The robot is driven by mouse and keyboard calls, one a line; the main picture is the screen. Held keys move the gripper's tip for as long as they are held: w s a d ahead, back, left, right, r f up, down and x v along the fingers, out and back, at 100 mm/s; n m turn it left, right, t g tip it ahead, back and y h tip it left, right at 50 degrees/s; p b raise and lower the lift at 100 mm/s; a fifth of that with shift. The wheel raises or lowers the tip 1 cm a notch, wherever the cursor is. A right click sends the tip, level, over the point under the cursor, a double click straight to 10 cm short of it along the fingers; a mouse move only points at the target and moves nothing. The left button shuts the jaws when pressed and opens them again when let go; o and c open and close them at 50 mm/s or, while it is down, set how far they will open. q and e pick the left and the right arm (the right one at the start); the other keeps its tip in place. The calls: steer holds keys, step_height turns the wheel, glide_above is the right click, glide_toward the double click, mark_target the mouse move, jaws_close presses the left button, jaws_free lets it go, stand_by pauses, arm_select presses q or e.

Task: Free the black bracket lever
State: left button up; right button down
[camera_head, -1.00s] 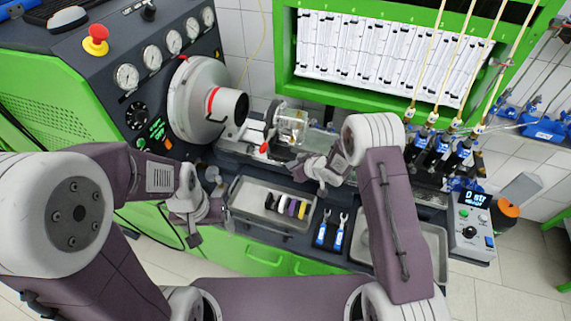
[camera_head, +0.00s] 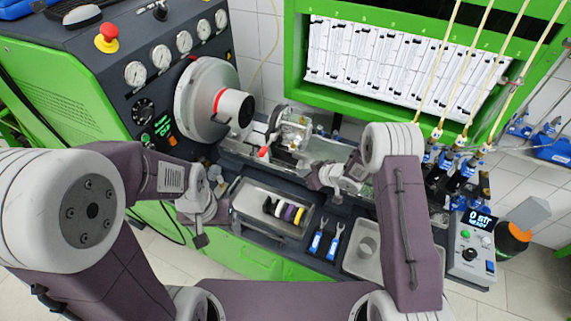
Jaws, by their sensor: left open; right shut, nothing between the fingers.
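The black bracket (camera_head: 275,117) stands on the bench rail, right of the big round drive head. A lever with a red tip (camera_head: 264,152) hangs at its lower left. A clear and metal pump part (camera_head: 293,131) sits just right of the bracket. My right gripper (camera_head: 310,174) is shut and empty, below and right of the pump part, apart from the bracket. My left gripper (camera_head: 201,238) is open and empty, left of the parts tray and well away from the bracket. Whether the lever is tight or loose cannot be told.
The drive head (camera_head: 205,98) stands left of the bracket. A tray (camera_head: 240,207) with several coloured rings lies in front. Two blue wrenches (camera_head: 335,243) lie right of it, beside another metal tray (camera_head: 360,268). Injectors (camera_head: 462,172) with hoses stand at right.

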steer(key=shift+w+d+r, duration=0.15)
steer(key=shift+w+d, duration=0.1)
steer(key=shift+d, duration=0.15)
stand_by(0.3)
